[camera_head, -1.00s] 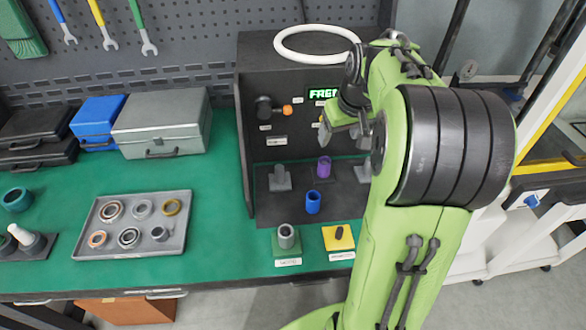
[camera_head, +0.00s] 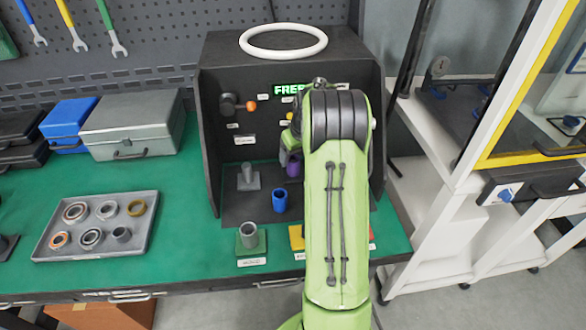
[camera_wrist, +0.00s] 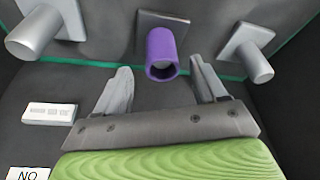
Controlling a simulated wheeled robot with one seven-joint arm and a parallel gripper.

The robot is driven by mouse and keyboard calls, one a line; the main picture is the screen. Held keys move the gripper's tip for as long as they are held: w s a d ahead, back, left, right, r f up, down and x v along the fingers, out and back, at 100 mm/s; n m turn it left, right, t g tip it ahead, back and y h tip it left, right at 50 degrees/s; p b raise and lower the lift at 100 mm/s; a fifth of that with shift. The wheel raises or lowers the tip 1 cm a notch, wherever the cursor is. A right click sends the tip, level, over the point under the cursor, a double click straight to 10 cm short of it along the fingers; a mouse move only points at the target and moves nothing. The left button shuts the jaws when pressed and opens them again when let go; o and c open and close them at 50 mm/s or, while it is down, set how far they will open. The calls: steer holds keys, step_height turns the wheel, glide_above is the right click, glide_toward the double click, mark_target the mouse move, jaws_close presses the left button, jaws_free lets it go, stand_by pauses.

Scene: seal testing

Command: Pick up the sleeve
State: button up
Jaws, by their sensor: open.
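A purple sleeve (camera_wrist: 161,52) stands on a square dark base between two grey posts in the wrist view. It also shows in the head view (camera_head: 293,166), partly hidden behind my arm. My gripper (camera_wrist: 160,68) is open and empty. Its two fingers are apart, one to each side of the purple sleeve in the wrist picture; how far off the sleeve is I cannot tell. A blue sleeve (camera_head: 280,201) stands on the booth floor in front. A grey sleeve (camera_head: 249,235) stands on a green pad at the table's front edge.
The dark booth (camera_head: 212,130) encloses the posts, with walls at both sides and a white ring (camera_head: 283,51) on top. A left grey post (camera_wrist: 48,28) and a right grey post (camera_wrist: 248,52) flank the sleeve. A tray (camera_head: 50,250) of rings lies left.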

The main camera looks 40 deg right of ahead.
mark_target(293, 161)
steer(key=b+x, duration=0.1)
steer(key=x, duration=0.4)
steer(key=shift+a+f+b, duration=0.1)
steer(key=shift+b, duration=0.2)
